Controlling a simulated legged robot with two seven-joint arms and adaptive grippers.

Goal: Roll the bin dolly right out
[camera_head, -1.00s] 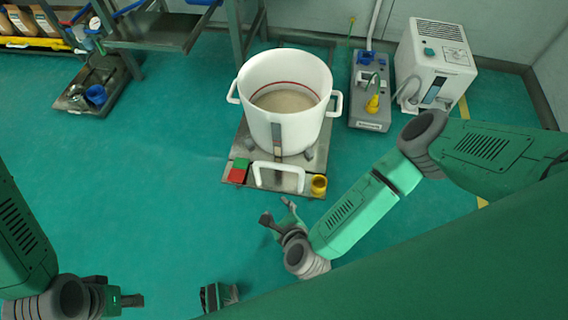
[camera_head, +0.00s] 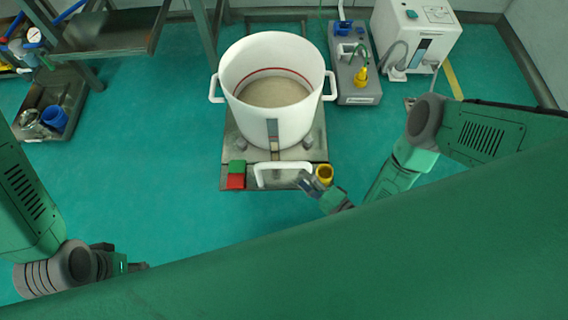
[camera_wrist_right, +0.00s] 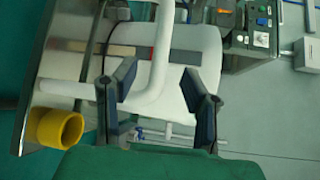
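The bin dolly (camera_head: 232,138) is a low metal platform carrying a large white two-handled bin (camera_head: 246,116) with grainy beige material inside. A white loop handle (camera_head: 283,165) stands at its near edge. My right gripper (camera_head: 309,182) is at the right end of this handle. In the right wrist view my right gripper (camera_wrist_right: 161,75) is open, and the bend of the white handle (camera_wrist_right: 147,104) shows between its fingers. Contact cannot be told. My left gripper (camera_head: 137,266) is at lower left, away from the dolly, partly hidden by my own arm; its opening is unclear.
A yellow cup (camera_head: 325,173) and a red block (camera_head: 236,181) sit on the platform's near edge. A grey pump unit (camera_head: 358,93) and a white machine (camera_head: 416,37) stand back right. A metal bench (camera_head: 112,40) stands back left. The green floor nearer me is clear.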

